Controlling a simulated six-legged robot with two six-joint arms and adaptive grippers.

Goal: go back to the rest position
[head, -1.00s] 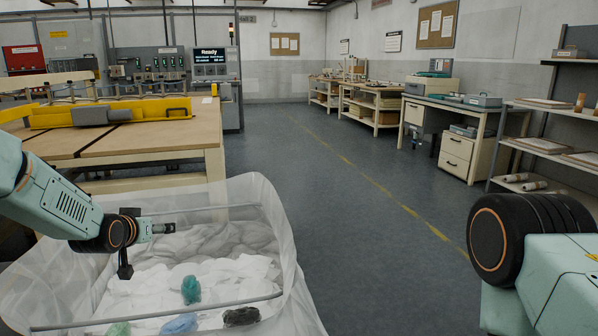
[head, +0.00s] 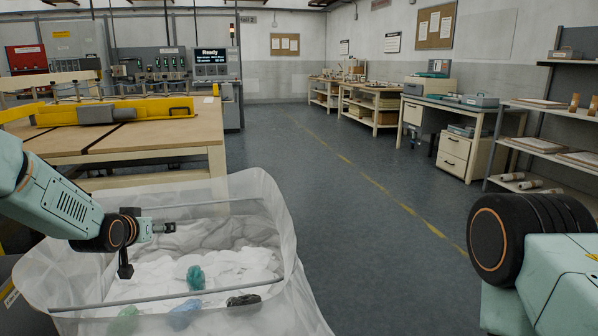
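My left arm comes in from the left, and its gripper end (head: 163,228) hangs over a translucent white bag-lined bin. The gripper is small and dark here, and I cannot tell whether its fingers are open or shut. I see nothing clearly held in it. My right arm shows at the lower right as a dark joint and pale green links. My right gripper is out of the picture.
The bin (head: 262,215) holds white wadding (head: 225,268) with teal (head: 195,278), blue (head: 184,314), green (head: 123,322) and black (head: 243,300) clumps. A wooden worktable (head: 150,138) stands behind it. A shelf (head: 560,147) and desk (head: 470,108) stand right. The middle floor is clear.

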